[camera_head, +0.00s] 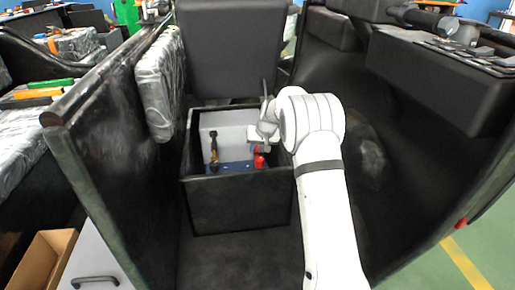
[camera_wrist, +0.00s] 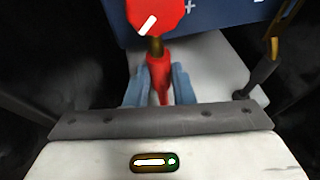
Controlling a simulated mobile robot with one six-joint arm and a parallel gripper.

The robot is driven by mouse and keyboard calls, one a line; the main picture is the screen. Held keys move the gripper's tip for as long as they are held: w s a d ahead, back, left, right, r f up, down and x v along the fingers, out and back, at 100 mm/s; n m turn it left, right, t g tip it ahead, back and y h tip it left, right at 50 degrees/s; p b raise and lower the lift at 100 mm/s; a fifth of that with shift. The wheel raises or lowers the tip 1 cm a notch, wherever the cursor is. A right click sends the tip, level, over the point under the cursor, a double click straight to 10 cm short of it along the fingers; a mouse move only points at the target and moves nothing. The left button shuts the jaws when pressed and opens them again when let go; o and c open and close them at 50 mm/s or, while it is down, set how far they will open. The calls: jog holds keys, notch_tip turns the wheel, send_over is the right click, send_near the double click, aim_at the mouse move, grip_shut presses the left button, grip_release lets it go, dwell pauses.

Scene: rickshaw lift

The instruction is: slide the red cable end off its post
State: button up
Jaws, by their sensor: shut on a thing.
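The red cable end (camera_wrist: 159,72) shows in the wrist view as a red sleeve with a brass-coloured part running up to a red octagonal piece (camera_wrist: 158,14) with a white mark. My gripper (camera_wrist: 160,85) has its blue fingers on both sides of the red sleeve and is shut on it. The post itself is hidden, so I cannot tell how the cable end sits on it. In the head view, my gripper (camera_head: 264,141) is over the right side of the blue battery (camera_head: 236,167), with red (camera_head: 259,160) showing just below it.
The battery sits in an open black box (camera_head: 238,205) with close walls. A black cable end with a brass part (camera_head: 213,148) stands at the battery's left; it also shows at right in the wrist view (camera_wrist: 262,72). Dark side panels (camera_head: 120,150) flank the box.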

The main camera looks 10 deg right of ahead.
grip_shut()
jog(key=shift+w+r+p, duration=0.15)
jog(key=shift+w+p, duration=0.15)
jog(key=shift+p, duration=0.1)
jog(key=w+p, duration=0.3)
jog(key=shift+w, duration=0.2)
jog(key=shift+w+p, duration=0.35)
jog(key=shift+w, duration=0.35)
jog(key=shift+o, duration=2.1)
grip_release()
jog(key=shift+w, duration=0.1)
jog(key=shift+o, duration=1.1)
